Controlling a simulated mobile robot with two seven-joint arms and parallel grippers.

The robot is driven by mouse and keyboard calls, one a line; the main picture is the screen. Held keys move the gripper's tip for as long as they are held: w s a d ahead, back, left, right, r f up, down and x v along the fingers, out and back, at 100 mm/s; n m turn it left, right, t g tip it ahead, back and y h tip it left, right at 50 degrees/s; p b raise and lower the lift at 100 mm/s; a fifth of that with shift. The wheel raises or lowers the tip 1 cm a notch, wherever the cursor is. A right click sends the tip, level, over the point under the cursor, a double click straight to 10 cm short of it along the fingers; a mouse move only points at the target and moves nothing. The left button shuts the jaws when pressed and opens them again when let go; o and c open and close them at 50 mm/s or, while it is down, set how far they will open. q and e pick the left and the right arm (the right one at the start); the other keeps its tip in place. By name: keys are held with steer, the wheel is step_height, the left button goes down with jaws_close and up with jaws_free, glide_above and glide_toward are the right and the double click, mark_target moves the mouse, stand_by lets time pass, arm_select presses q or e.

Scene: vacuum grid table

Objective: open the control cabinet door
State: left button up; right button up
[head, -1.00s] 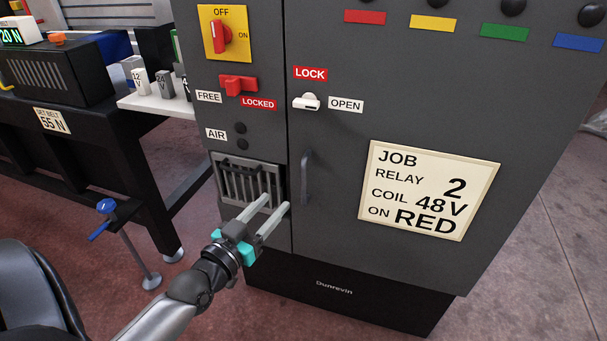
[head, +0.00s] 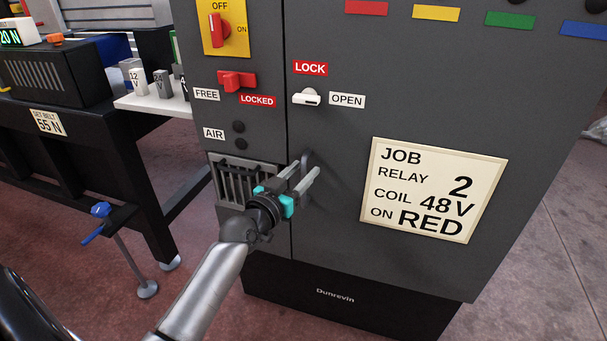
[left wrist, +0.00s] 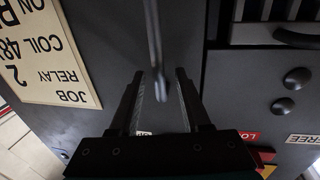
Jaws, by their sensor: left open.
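The control cabinet door (head: 400,110) is dark grey and stands shut, flush with the panel on its left. Its dark upright handle (head: 307,158) is near the door's left edge, partly hidden by my fingers. My left gripper (head: 308,169) is open at the handle. In the left wrist view the handle (left wrist: 154,40) reaches down between the two open fingertips (left wrist: 158,76), with gaps on both sides. A white latch knob (head: 306,97) lies beside the OPEN label, below LOCK. My right gripper is out of view.
A vent grille (head: 228,182) is left of the handle. A job sign (head: 432,190) is on the door. A black bench (head: 80,160) stands at the left.

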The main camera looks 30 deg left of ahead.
arm_select(q)
steer(key=shift+w, duration=0.4)
jaws_close()
stand_by(1.3)
